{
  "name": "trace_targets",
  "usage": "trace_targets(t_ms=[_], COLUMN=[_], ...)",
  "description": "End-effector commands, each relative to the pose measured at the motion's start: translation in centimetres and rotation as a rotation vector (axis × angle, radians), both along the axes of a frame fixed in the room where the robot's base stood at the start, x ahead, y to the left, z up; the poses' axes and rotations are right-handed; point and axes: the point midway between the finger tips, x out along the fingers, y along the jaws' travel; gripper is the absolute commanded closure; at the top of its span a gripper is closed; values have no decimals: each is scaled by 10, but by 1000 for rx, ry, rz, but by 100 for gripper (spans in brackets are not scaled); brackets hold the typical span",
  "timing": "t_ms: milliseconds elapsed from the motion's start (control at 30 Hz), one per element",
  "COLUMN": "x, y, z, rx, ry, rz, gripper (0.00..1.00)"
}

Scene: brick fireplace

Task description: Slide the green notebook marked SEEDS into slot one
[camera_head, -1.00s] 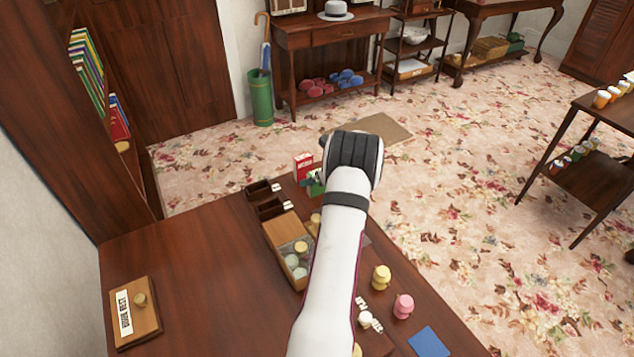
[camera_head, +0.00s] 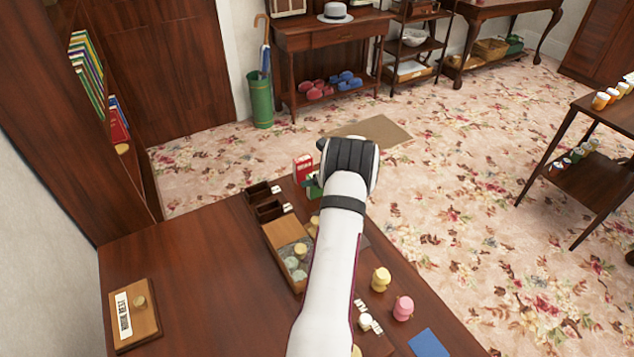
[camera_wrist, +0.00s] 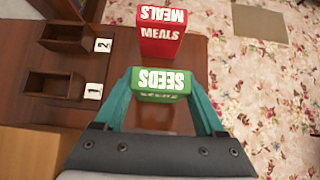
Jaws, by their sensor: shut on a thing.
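The green notebook marked SEEDS (camera_wrist: 160,83) is upright between the teal fingers of my gripper (camera_wrist: 162,95) in the wrist view. My gripper is shut on it, one finger on each side. In the head view a bit of the green notebook (camera_head: 313,188) shows left of my wrist, and my arm hides the rest. Slot one (camera_wrist: 57,86), a dark wooden holder with a "1" tag, is left of the notebook in the wrist view and looks empty. In the head view slot one (camera_head: 268,209) is left of my gripper.
A red MEALS book (camera_wrist: 160,40) stands just beyond the green notebook. Slot two (camera_wrist: 65,38), with a "2" tag, looks empty. A wooden tray (camera_head: 276,233) with round pieces lies close to the slots. The table's left middle is clear.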

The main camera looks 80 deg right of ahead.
Motion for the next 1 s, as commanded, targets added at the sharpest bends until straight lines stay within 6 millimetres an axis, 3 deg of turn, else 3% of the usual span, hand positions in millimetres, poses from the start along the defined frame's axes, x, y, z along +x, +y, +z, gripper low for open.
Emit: trace_targets(t_ms=[167,333,733,900,1000], x=[0,0,-87,-106,-104], y=[-1,-1,25,32,33], z=[12,43,95,107,110], rx=[-2,-5,-1,-1,-1], ry=[0,0,0,-1,-1], rz=[0,1,-4,-1,1], gripper=[85,85,85,85,85])
